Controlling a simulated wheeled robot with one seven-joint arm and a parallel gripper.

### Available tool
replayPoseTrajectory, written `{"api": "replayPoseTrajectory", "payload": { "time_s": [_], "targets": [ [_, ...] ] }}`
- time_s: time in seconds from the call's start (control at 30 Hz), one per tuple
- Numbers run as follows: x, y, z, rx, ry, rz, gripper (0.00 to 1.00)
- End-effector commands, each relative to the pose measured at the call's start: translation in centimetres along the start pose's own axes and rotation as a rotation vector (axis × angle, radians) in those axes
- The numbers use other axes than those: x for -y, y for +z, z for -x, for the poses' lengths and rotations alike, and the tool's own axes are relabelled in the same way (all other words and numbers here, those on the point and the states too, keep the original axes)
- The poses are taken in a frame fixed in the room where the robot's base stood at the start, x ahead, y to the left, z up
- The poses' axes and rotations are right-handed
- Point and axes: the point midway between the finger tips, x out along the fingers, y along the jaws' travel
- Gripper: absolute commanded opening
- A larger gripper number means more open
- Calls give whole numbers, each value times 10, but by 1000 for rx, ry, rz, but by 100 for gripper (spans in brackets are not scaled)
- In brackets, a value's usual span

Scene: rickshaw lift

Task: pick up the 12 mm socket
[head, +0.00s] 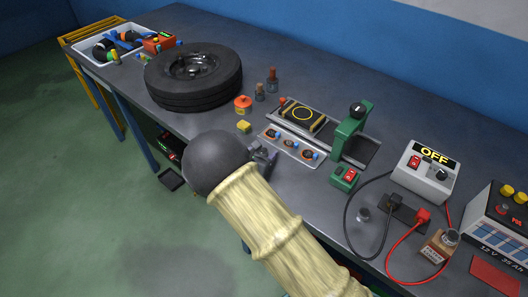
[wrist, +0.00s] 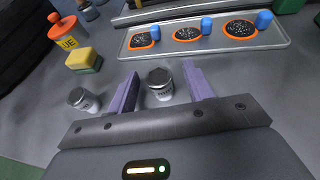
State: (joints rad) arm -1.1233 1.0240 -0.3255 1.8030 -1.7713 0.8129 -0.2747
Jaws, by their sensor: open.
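Two small metal sockets with dark tops and marked sides stand upright on the grey bench in the wrist view. One socket (wrist: 160,84) is between the two purple fingers of my gripper (wrist: 161,72), with a gap on each side. The other socket (wrist: 83,99) stands to the left, outside the left finger. The size marks are too small to read, so I cannot tell which is the 12 mm one. My gripper (head: 263,157) is open and low over the bench in the head view, where my arm hides both sockets.
A tray with orange-rimmed discs (wrist: 205,40) lies just beyond the gripper. A yellow-green block (wrist: 84,60) and orange pot (wrist: 66,33) are at left. A green press (head: 350,133) and power supply (head: 426,172) with cables stand right.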

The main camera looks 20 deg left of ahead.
Motion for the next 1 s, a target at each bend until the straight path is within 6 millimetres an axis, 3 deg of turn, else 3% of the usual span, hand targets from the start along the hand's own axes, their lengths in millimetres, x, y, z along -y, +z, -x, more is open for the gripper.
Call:
{"api": "replayPoseTrajectory", "payload": {
  "time_s": [0.57,0.63,0.83,1.0],
  "targets": [
    [0,0,-6,1,1,0,51],
    [0,0,-6,1,1,0,43],
    [0,0,-6,1,1,0,4],
    [0,0,-6,1,1,0,2]
  ]
}}
